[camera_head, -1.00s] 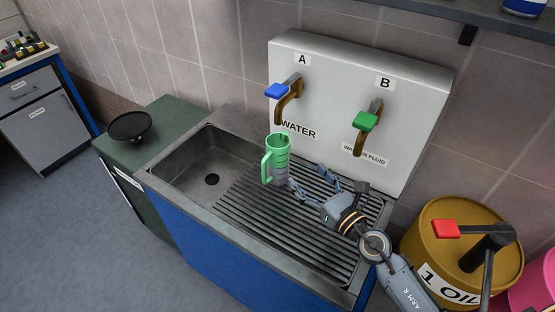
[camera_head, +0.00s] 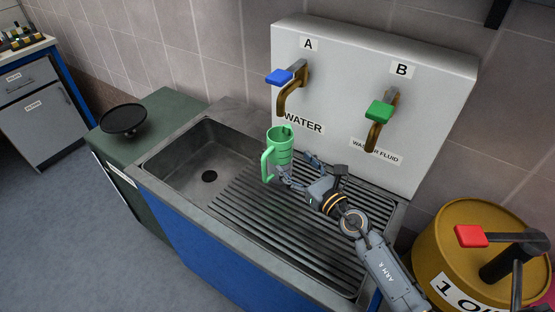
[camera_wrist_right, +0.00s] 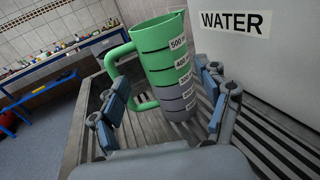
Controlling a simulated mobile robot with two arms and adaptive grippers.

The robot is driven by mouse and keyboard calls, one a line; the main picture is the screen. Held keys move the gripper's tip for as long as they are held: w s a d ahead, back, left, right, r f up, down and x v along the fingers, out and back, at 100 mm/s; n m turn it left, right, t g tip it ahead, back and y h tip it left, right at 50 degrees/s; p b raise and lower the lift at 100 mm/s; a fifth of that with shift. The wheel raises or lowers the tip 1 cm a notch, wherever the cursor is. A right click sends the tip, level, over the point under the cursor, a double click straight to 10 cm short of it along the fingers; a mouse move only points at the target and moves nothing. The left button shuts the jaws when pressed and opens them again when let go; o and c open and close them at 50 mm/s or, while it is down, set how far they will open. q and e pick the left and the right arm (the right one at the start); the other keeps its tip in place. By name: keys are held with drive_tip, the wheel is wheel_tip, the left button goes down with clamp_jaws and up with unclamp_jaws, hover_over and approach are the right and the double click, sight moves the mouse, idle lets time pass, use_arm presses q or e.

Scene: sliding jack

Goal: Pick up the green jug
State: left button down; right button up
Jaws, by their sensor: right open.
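The green jug (camera_head: 281,147) stands upright on the ribbed drainboard of the sink, below tap A, with its handle towards the left. In the right wrist view the jug (camera_wrist_right: 165,62) shows measuring marks and a grey lower part. My right gripper (camera_head: 292,172) is open beside the jug in the head view. In the wrist view its two fingers (camera_wrist_right: 165,105) are spread, one on the handle side and one on the right of the jug. I cannot tell whether either finger touches it. My left gripper is not in view.
The sink basin (camera_head: 206,160) lies left of the ribbed drainboard (camera_head: 290,235). Tap A with a blue handle (camera_head: 279,77) and tap B with a green handle (camera_head: 379,110) project from the white panel. A yellow oil barrel (camera_head: 440,245) stands at the right. A black dish (camera_head: 122,118) sits on the green cabinet.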

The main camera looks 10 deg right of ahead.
sight(288, 152)
drive_tip(key=shift+x, duration=1.2)
drive_tip(key=shift+w+r, duration=0.1)
drive_tip(key=shift+w, duration=0.4)
drive_tip(key=x, duration=0.4)
drive_tip(key=shift+w, duration=0.3)
drive_tip(key=shift+r, duration=0.1)
drive_tip(key=shift+s, duration=0.1)
drive_tip(key=c, duration=1.5)
drive_tip(key=shift+r, duration=0.1)
drive_tip(key=shift+c, duration=0.5)
drive_tip(key=shift+r, duration=0.1)
